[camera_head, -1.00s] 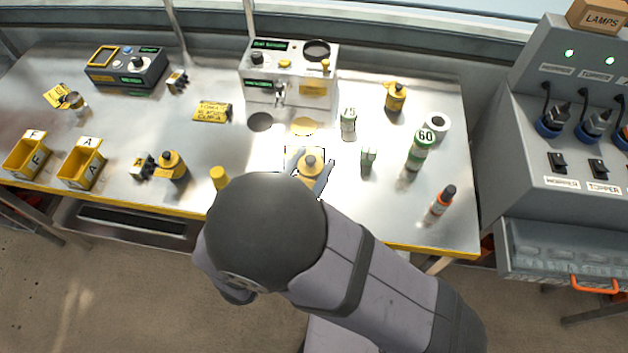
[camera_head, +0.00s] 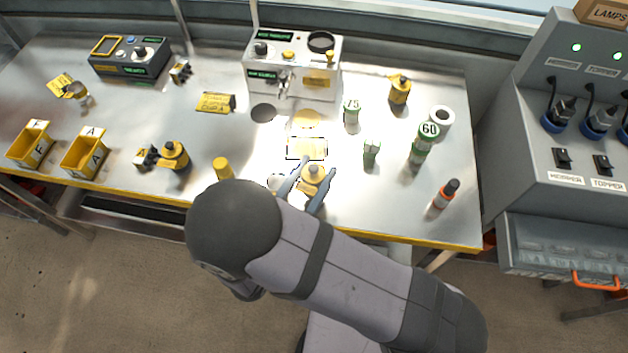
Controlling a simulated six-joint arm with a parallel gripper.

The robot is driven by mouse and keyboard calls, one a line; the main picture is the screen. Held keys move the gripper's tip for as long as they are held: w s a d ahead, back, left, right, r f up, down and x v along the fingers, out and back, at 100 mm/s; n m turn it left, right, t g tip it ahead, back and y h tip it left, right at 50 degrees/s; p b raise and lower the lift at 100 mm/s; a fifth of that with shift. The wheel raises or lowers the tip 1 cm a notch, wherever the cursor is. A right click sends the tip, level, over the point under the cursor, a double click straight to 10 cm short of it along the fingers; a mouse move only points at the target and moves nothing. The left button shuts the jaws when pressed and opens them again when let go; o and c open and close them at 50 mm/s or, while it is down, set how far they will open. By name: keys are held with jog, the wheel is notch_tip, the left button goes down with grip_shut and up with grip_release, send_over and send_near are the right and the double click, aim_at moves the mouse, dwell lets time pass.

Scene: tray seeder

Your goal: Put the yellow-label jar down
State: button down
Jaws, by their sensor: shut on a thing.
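The yellow-label jar (camera_head: 314,173), with a yellow top and a small knob, is near the front middle of the bench. My gripper (camera_head: 311,186) is shut on it, with one blue-grey finger on each side. The label itself cannot be read from here. I cannot tell whether the jar's base touches the bench. My arm comes in from the front and hides part of the bench edge.
Left of the gripper stands a yellow cylinder (camera_head: 222,168), with a dark-and-yellow jar (camera_head: 173,155) farther left. A white machine (camera_head: 292,70) stands behind.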

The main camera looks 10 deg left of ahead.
aim_at(314, 184)
jog(key=shift+f, duration=0.15)
jog(key=shift+f+p, duration=0.35)
jog(key=shift+f, duration=1.4)
jog(key=shift+f, duration=0.25)
jog(key=c, duration=1)
grip_release()
jog(key=shift+b, duration=0.3)
jog(key=b+v, duration=0.2)
jog(key=v, duration=1)
jog(key=shift+r+b, duration=0.1)
jog(key=shift+b, duration=0.25)
